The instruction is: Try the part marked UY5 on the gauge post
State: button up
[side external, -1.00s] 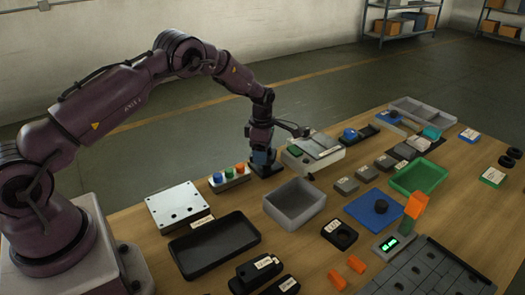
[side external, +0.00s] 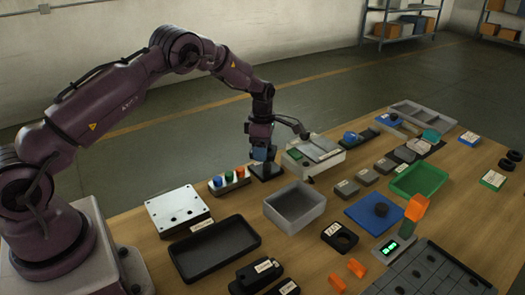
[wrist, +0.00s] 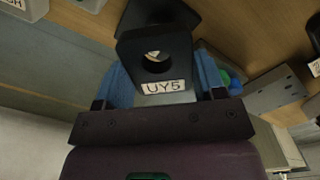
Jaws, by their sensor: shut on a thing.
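My gripper (side external: 262,150) has blue fingers and is shut on a black block marked UY5 (wrist: 165,86). The block has a round hole and its white label faces the wrist camera. The fingers show on both sides of it in the wrist view. In the side view the fingers are just above a dark square base (side external: 267,174), seemingly the gauge post's base, which also shows behind the block in the wrist view (wrist: 187,12). Something pale shows through the hole; I cannot tell whether it is the post. The block is mostly hidden in the side view.
Coloured buttons (side external: 217,182) stand left of the base and a pale box (side external: 318,160) right. A grey bin (side external: 294,214), a black tray (side external: 214,250) and a metal plate (side external: 178,212) are nearer. Another black labelled part with a hole (side external: 339,237) lies further right.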

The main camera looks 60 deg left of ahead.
jog(key=shift+r, duration=1.45)
